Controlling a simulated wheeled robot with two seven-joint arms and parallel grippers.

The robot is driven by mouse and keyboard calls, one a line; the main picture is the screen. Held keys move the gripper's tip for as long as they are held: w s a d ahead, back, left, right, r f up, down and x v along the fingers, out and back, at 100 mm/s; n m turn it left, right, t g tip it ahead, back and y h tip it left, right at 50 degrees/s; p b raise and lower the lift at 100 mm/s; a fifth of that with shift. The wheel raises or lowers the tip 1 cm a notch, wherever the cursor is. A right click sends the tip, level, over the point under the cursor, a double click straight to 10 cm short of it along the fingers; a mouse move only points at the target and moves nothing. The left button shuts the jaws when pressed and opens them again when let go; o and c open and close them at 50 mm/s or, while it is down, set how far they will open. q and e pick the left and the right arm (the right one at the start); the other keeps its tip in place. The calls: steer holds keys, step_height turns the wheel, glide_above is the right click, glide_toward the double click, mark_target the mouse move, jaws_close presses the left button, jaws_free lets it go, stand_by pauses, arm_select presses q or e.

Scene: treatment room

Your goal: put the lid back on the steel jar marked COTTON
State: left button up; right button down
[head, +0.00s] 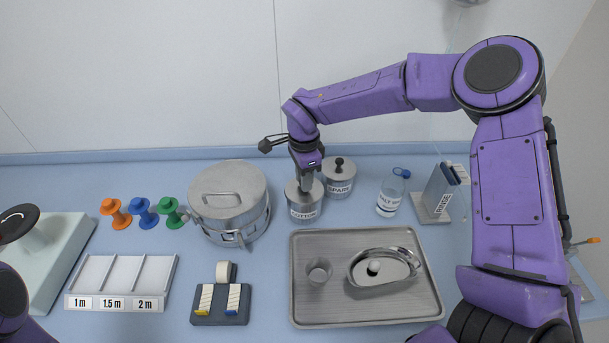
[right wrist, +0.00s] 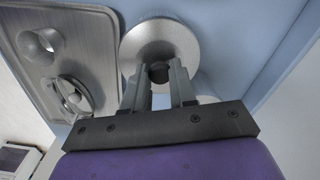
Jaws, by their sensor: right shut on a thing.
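The steel jar marked COTTON (head: 303,212) stands upright on the blue counter, left of a second steel jar. My right gripper (head: 306,184) points down at its top and is shut on the dark knob of the round steel lid. In the right wrist view the lid (right wrist: 160,35) is a pale disc, with the knob between the fingertips of my right gripper (right wrist: 158,74). The lid is over the jar's mouth, level as far as I can see. The fingers hide part of the rim, so I cannot tell whether it is fully seated. My left gripper is out of view.
The lidded jar marked SPARE (head: 339,180) stands close behind right. A large steel drum (head: 229,200) is left, a steel tray (head: 330,285) in front. A bottle (head: 390,195) and a grey holder (head: 435,195) stand right. A narrow gap separates jar and tray.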

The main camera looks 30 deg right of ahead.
steer(key=shift+p, duration=0.3)
stand_by(0.4)
stand_by(0.3)
steer(key=shift+c, duration=1.8)
jaws_free()
step_height(320, 180, up, 5)
steer(key=p, duration=0.5)
steer(key=shift+r+p, duration=0.35)
steer(key=shift+r, duration=0.65)
jaws_close()
steer(key=shift+f, duration=0.1)
